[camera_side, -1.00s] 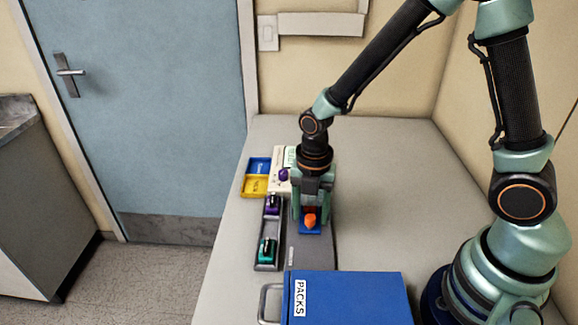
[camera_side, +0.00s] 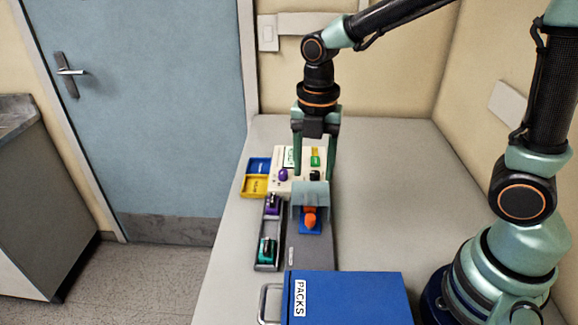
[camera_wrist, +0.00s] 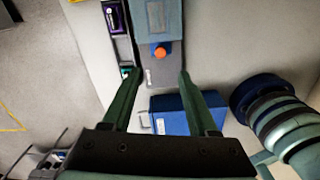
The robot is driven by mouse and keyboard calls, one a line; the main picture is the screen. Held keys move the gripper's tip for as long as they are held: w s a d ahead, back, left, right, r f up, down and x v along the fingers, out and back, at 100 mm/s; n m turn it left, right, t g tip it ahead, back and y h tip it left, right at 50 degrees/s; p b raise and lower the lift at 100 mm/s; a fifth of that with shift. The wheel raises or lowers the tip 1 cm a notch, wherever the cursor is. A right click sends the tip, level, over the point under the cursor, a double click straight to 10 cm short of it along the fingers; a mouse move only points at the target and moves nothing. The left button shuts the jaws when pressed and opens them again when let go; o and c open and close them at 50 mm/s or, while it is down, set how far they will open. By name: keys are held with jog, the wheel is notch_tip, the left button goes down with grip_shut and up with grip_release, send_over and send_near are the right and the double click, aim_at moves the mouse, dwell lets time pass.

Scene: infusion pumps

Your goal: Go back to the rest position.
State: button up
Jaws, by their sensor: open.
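My gripper (camera_side: 316,165) is open and empty, pointing down above the back part of the pump station in the side view. In the wrist view its two fingers (camera_wrist: 157,85) are spread wide with nothing between the tips. Below and in front of it is a grey-green block (camera_side: 311,195) with an orange knob (camera_side: 310,218) over a blue patch. The orange knob also shows in the wrist view (camera_wrist: 159,53), beyond the fingertips. Behind stands a cream pump panel (camera_side: 284,182) with a purple knob (camera_side: 283,174) and a green piece (camera_side: 315,161).
A dark tray (camera_side: 267,232) left of the station holds a purple item (camera_side: 272,203) and a teal item (camera_side: 267,250). Blue (camera_side: 259,165) and yellow (camera_side: 255,184) bins sit behind it. A blue PACKS box (camera_side: 350,295) stands in front.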

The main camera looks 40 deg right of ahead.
jog(key=shift+r, duration=0.1)
jog(key=s+d+r+m+t, duration=0.2)
jog(key=d+r+m, duration=0.1)
jog(key=m, duration=0.9)
jog(key=s+d+r+m+t, duration=0.3)
jog(key=d+r+m, duration=0.1)
jog(key=m, duration=0.8)
jog(key=shift+s+r+m+t, duration=0.3)
jog(key=shift+r+m, duration=0.1)
jog(key=shift+r, duration=0.3)
jog(key=shift+o, duration=0.3)
jog(key=shift+w, duration=0.1)
